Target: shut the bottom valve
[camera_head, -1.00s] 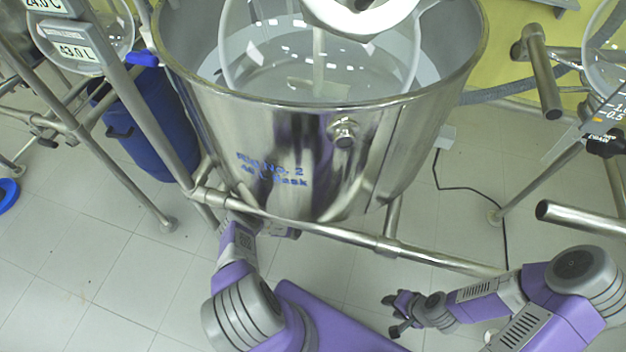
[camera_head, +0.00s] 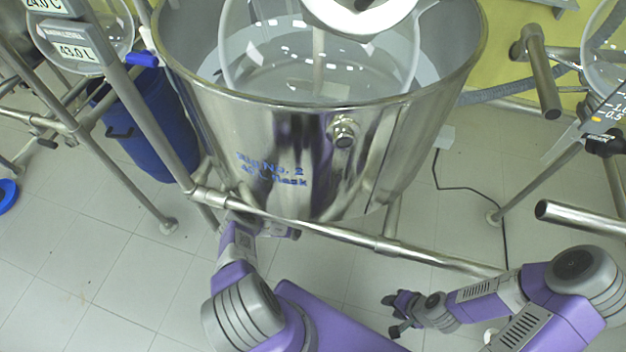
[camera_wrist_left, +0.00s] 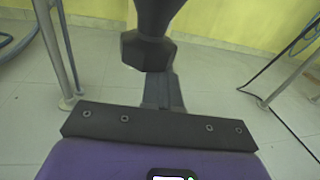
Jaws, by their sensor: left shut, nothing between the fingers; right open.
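In the left wrist view my left gripper (camera_wrist_left: 162,92) is shut and empty. Just beyond its fingers hangs a dark faceted part on a stem (camera_wrist_left: 148,50), likely the bottom valve; the fingers seem close to it, but I cannot tell whether they touch. The valve's handle position is not clear. My right gripper (camera_head: 391,316) is open and empty, low over the floor at the right.
A steel frame rail (camera_head: 340,235) crosses in front of the vessel above my left forearm. A blue drum (camera_head: 150,130) stands at the left. Another steel stand (camera_head: 590,220) is at the right. A black cable (camera_head: 475,190) lies on the open tiled floor.

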